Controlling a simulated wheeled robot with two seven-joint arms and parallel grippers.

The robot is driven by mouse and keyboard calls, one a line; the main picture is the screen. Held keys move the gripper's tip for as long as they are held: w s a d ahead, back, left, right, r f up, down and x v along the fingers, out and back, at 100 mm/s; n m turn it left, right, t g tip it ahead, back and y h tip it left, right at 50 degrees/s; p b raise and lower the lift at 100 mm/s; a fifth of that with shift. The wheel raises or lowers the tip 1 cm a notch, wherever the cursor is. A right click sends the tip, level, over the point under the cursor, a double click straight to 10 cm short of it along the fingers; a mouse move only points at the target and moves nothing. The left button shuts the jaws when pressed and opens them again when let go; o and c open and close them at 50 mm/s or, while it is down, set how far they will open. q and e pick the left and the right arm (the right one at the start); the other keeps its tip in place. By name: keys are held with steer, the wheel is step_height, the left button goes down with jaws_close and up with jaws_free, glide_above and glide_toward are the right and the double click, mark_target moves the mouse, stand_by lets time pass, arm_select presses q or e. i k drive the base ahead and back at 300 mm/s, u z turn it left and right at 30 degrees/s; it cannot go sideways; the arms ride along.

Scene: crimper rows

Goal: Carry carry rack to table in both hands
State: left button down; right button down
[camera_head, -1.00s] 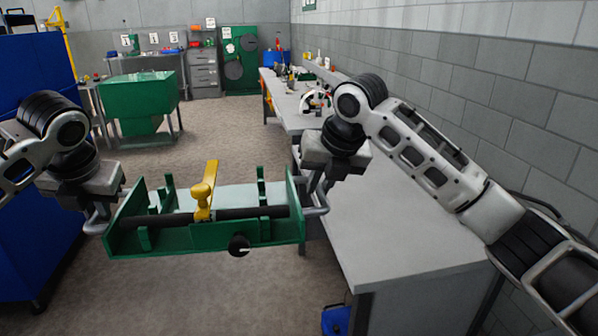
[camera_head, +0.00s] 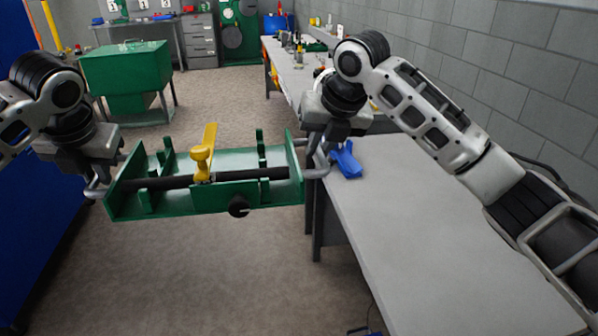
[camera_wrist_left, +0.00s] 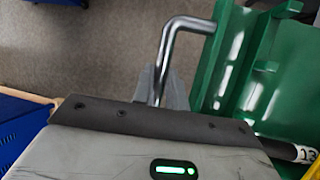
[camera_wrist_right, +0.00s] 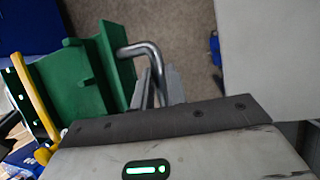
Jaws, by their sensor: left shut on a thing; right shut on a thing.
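The green carry rack (camera_head: 228,200) hangs in the air between my two grippers, roughly level. It carries a dark bar with a black knob and a yellow upright handle (camera_head: 203,152). My left gripper (camera_head: 97,187) is shut on the metal handle at the rack's left end; the bent handle (camera_wrist_left: 172,45) also shows in the left wrist view. My right gripper (camera_head: 318,165) is shut on the handle at the right end, also seen in the right wrist view (camera_wrist_right: 150,60). The grey table (camera_head: 440,240) stands to the right of the rack, which is over the floor.
A blue object (camera_head: 346,161) lies on the table near my right gripper. A green cabinet (camera_head: 127,72) on a stand is at the back left. A blue panel (camera_head: 25,200) rises at the left. A block wall (camera_head: 500,65) borders the table. Bare floor lies below the rack.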

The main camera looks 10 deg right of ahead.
mark_target(462, 249)
steer(key=i, duration=1.65)
steer(key=z, duration=2.95)
